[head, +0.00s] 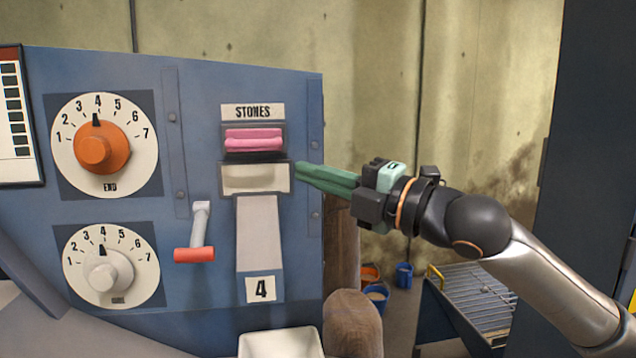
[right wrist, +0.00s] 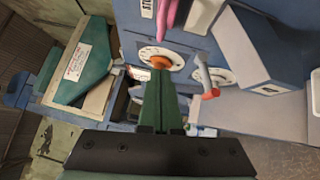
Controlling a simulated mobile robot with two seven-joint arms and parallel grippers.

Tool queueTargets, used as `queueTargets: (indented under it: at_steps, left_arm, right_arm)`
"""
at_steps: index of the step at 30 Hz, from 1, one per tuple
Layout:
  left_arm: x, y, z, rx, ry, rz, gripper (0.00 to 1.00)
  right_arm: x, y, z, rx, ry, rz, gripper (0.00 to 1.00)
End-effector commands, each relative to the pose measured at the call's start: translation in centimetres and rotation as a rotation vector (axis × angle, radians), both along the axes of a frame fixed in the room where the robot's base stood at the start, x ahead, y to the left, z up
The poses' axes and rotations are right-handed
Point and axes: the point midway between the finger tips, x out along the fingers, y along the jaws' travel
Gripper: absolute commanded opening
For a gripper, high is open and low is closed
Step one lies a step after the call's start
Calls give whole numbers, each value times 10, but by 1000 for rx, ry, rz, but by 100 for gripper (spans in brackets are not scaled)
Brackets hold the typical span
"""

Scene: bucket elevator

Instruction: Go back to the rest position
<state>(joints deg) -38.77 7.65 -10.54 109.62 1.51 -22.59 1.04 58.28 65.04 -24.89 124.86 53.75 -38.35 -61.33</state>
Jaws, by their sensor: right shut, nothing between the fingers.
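My right gripper (head: 298,172) shows at the right of the blue panel (head: 200,130) in the head view. Its green fingers are shut with nothing between them, and the tips point left, beside the pink STONES flap (head: 254,139) and the pale block below it. I cannot tell whether the tips touch the panel. In the right wrist view the shut fingers (right wrist: 162,80) point toward the orange knob (right wrist: 160,62). My left gripper is not in view.
The panel carries an orange dial (head: 95,150), a white dial (head: 104,278) and a red-handled lever (head: 194,254). A white bin (head: 281,343) stands below the chute. A metal rack (head: 478,298) and small buckets (head: 404,275) lie behind my right arm. A dark column stands at right.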

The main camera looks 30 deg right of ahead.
Motion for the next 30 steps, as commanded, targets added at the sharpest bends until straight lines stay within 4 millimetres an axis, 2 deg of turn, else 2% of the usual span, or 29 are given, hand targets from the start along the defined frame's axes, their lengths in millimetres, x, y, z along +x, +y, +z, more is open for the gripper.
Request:
queueTargets:
  at_steps: [6,19,22,23,26,29,30]
  left_arm:
    - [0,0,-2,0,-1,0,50]
    - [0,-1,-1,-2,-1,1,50]
    - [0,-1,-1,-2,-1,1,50]
    - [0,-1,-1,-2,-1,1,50]
    - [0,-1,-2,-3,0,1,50]
    - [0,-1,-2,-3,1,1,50]
    - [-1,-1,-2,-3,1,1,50]
  right_arm:
    - [-7,-3,-1,0,0,1,0]
    - [-6,-3,-1,0,0,1,0]
    - [-4,0,-8,7,19,3,0]
    - [-2,1,-14,12,33,4,0]
    - [6,11,-49,51,124,9,0]
    - [13,24,-103,123,266,0,0]
    - [14,29,-128,159,332,-10,0]
